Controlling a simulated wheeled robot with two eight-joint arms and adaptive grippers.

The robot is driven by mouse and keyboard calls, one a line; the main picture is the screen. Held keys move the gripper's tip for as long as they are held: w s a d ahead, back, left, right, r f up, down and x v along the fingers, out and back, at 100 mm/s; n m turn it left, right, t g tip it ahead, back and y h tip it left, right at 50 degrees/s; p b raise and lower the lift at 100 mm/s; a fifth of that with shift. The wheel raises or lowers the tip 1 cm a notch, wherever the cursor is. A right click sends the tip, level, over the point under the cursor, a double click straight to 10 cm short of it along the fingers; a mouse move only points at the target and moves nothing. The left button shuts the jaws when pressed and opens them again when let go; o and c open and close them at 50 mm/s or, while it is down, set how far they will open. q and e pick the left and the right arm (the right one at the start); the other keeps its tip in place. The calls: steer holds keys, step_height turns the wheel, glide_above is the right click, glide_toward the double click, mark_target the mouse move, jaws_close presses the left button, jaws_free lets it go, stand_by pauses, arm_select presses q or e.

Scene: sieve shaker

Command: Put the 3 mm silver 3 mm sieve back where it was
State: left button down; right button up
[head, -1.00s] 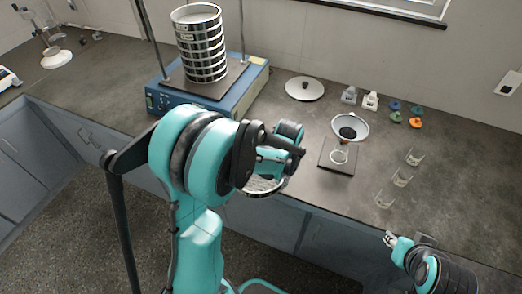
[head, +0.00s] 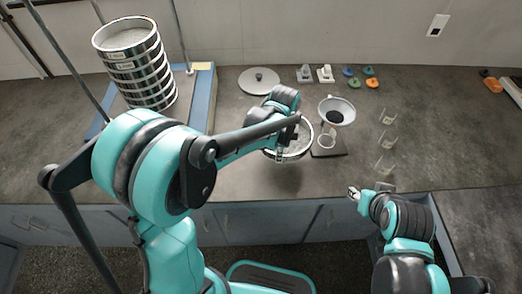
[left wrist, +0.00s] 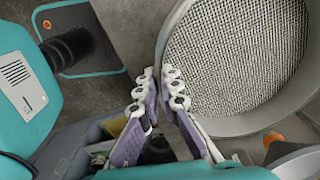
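A silver sieve with a fine mesh (head: 297,154) is held in the air in front of the counter's left-middle part. My left gripper (head: 281,150) is at the sieve's left side. In the left wrist view the sieve's mesh (left wrist: 240,60) fills the upper right, and my left gripper's fingers (left wrist: 161,76) are at its rim. The stack of silver sieves (head: 140,68) stands on the blue shaker (head: 199,100) at the back left. Size labels are too small to read. My right gripper (head: 354,192) is at the counter's front edge, and its finger gap is unclear.
A round lid (head: 259,81) lies right of the shaker. A funnel (head: 337,110) stands by a dark scale (head: 328,148) with a glass ring. Shaker rods (head: 181,35) flank the stack.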

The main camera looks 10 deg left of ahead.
arm_select(q)
steer(key=shift+w+d+r+m, duration=0.1)
steer(key=shift+w+d+m, duration=0.25)
steer(key=shift+m, duration=0.15)
steer(key=shift+s+a+f, duration=0.15)
steer(key=shift+a+f, duration=0.1)
steer(key=shift+a, duration=0.05)
steer(key=s+a+f+b, duration=0.1)
steer(key=s+a+f, duration=0.1)
steer(key=a, duration=0.1)
steer(key=s+a+f+b, duration=0.1)
steer(key=a+f, duration=0.1)
steer(key=a, duration=0.1)
steer(key=s+a+f+b, duration=0.1)
steer(key=s+a+f, duration=0.1)
steer(key=a, duration=0.1)
steer(key=shift+s+a+f+b, duration=0.1)
steer(key=shift+s+a+b, duration=0.05)
steer(key=shift+s+b, duration=0.25)
step_height(320, 180, down, 4)
steer(key=shift+f+b, duration=0.1)
steer(key=shift+b, duration=0.95)
arm_select(e)
steer(key=f, duration=0.5)
steer(key=shift+w+f, duration=0.3)
steer(key=shift+f, duration=0.1)
